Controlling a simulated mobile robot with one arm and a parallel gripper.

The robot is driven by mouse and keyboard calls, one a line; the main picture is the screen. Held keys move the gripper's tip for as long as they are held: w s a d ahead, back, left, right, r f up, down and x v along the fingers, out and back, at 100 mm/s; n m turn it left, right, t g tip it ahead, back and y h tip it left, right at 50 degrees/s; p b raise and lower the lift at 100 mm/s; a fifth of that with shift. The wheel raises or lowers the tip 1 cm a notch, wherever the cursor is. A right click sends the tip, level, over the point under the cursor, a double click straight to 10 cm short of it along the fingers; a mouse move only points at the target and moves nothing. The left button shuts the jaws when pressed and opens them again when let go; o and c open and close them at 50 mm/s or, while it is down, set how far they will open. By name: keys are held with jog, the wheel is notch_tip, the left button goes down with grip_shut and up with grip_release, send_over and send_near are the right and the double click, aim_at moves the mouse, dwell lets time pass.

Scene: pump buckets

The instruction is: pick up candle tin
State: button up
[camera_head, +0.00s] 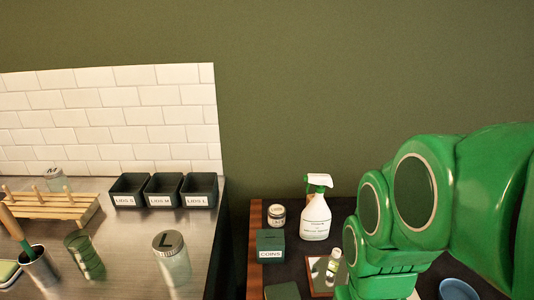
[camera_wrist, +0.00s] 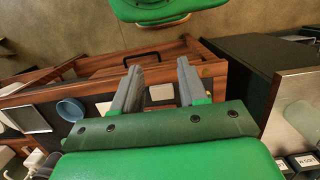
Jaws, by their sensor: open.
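A small round labelled tin (camera_head: 277,216), which looks like the candle tin, stands upright on the dark top of the low wooden unit. In the head view it is just left of a white spray bottle (camera_head: 315,215) and behind a dark green box marked COINS (camera_head: 270,246). My gripper (camera_wrist: 157,78) is open in the wrist view, its two grey fingers apart with nothing held between them. My green arm covers the right of the head view, and the fingers cannot be made out there. I cannot pick out the tin in the wrist view.
A small bottle (camera_head: 334,260) stands on a tray right of the box. A blue bowl (camera_head: 458,289) is at the lower right; it also shows in the wrist view (camera_wrist: 70,109). The steel counter (camera_head: 125,245) at left holds bins (camera_head: 128,190) and jars.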

jog(key=o, duration=1.1)
